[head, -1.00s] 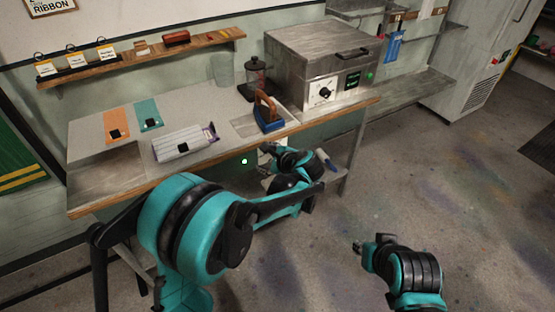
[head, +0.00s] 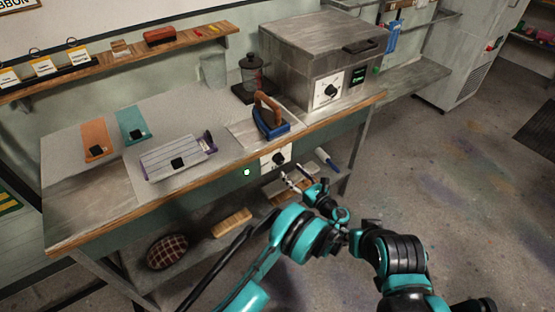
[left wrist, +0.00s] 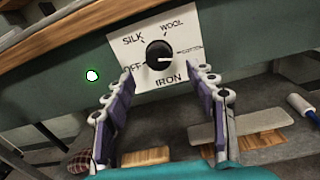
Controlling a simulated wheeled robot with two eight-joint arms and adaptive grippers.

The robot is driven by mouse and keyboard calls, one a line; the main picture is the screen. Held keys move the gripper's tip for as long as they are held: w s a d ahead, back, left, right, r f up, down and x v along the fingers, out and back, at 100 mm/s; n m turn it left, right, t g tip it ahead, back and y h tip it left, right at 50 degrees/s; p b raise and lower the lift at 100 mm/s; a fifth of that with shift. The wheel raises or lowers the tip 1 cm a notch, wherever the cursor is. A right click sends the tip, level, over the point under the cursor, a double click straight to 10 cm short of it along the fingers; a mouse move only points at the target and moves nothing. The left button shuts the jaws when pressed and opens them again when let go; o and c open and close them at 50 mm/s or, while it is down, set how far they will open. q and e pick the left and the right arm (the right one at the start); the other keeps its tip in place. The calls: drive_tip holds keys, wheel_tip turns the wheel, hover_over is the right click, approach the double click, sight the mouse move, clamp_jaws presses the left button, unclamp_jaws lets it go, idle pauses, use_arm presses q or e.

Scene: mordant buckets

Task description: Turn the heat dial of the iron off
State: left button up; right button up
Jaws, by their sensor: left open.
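The iron's heat dial (head: 279,159) is a black knob on a white plate on the front of the bench. In the left wrist view the knob (left wrist: 159,55) is ringed by OFF, SILK, WOOL and COTTON, with IRON below. Its pale mark appears to face COTTON, on the right. A green-ringed light (left wrist: 92,75) glows left of the plate. The blue iron with a wooden handle (head: 271,124) stands on the bench above. My left gripper (left wrist: 166,84) is open and empty, below and in front of the knob, apart from it. My right gripper (head: 352,229) is small and partly hidden by arms.
The bench top (head: 75,200) holds a striped package (head: 178,158) and orange and teal swatches. A metal box oven (head: 325,60) with its own dial stands at the back right. A lower shelf holds a checked round item (head: 167,252) and wooden blocks. Floor to the right is clear.

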sight(281, 162)
use_arm(q)
drive_tip(key=b+x, duration=0.1)
drive_tip(key=x, duration=0.4)
drive_tip(key=shift+w+a+f+b, duration=0.1)
drive_tip(key=shift+w+a+b, duration=0.05)
drive_tip(key=shift+a+b, duration=0.15)
drive_tip(key=shift+w+a, duration=0.35)
drive_tip(key=shift+w, duration=0.2)
drive_tip(key=c, duration=1.2)
